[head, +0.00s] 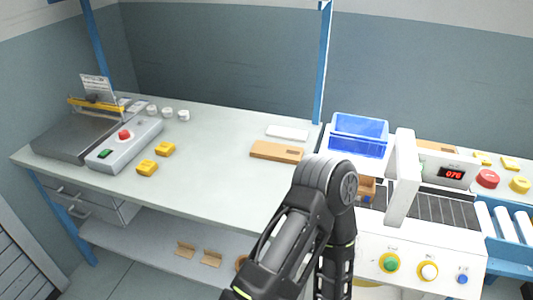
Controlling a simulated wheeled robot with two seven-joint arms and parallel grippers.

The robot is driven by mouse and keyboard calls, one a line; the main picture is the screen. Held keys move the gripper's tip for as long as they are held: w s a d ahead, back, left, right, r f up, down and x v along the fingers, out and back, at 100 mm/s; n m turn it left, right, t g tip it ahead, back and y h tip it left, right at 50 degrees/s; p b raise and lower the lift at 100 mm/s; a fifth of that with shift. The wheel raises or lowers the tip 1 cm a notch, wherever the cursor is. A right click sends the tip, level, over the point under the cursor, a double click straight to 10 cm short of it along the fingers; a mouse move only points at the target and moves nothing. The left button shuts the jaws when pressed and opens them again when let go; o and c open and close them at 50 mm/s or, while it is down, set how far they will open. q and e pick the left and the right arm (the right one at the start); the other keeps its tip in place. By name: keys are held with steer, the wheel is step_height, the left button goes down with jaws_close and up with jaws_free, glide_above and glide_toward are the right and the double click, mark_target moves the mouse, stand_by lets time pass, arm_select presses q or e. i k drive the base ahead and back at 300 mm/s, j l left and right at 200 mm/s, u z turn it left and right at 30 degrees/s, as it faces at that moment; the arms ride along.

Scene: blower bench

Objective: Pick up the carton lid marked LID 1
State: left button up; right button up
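No marking LID 1 can be read in the head view. A flat brown cardboard piece (272,151) lies on the bench top near its right end; I cannot tell whether it is the lid. Small brown cardboard pieces (185,249) lie on the shelf below the bench. A brown carton (367,187) shows partly behind my arm at the white machine. One of my arms rises from the bottom middle and hides part of the bench edge and machine. Neither gripper shows.
The bench top (222,150) is clear in the middle. A sealer-like device with a grey control box (131,140) stands at left, with yellow blocks (147,168) beside it. A white slab (287,132) lies behind the cardboard. A blue bin (360,135) and white machine (400,190) stand right.

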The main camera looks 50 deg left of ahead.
mark_target(284, 153)
steer(key=i+l+u, duration=0.1)
steer(key=u, duration=1.65)
